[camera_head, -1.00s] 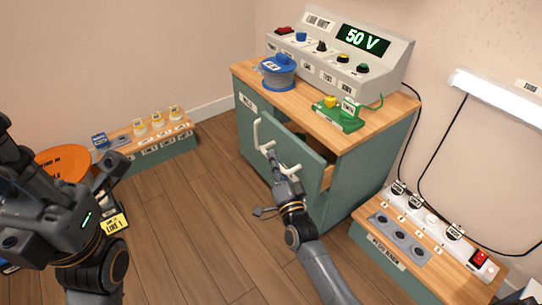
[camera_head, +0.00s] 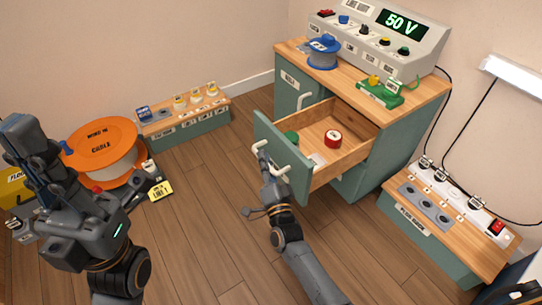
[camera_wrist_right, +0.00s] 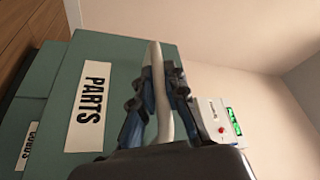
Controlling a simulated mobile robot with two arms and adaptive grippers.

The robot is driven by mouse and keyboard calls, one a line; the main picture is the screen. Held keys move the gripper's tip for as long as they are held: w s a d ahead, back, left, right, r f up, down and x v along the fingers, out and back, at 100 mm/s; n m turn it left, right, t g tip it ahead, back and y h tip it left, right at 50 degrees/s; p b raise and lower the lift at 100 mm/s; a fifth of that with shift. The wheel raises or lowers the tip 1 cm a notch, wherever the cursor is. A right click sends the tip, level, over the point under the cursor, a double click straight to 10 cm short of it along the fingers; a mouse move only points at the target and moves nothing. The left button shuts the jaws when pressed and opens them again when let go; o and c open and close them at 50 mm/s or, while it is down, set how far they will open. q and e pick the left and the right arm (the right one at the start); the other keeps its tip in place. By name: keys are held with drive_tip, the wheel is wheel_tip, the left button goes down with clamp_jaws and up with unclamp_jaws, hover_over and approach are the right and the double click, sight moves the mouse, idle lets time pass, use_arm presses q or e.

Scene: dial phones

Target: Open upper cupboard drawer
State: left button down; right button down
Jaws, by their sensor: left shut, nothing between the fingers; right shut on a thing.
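The green cupboard (camera_head: 376,165) stands at the back right under a wooden top. My right gripper (camera_head: 267,160) is shut on the white drawer handle (camera_head: 284,169); in the right wrist view the fingers (camera_wrist_right: 158,100) close around the handle bar (camera_wrist_right: 160,92) beside the front labelled PARTS (camera_wrist_right: 88,108). My left gripper (camera_head: 42,150) is shut and empty, raised at the far left, away from the cupboard.
An orange cable reel (camera_head: 100,150) and low benches (camera_head: 185,115) are at left. A socket bench (camera_head: 450,215) stands right. The middle floor is clear.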

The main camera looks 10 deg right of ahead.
drive_tip(key=shift+s+a, duration=0.15)
drive_tip(key=shift+a, duration=0.1)
drive_tip(key=shift+f, duration=0.1)
drive_tip(key=c, duration=1.4)
unclamp_jaws()
drive_tip(key=shift+o, duration=0.2)
drive_tip(key=v, duration=1.2)
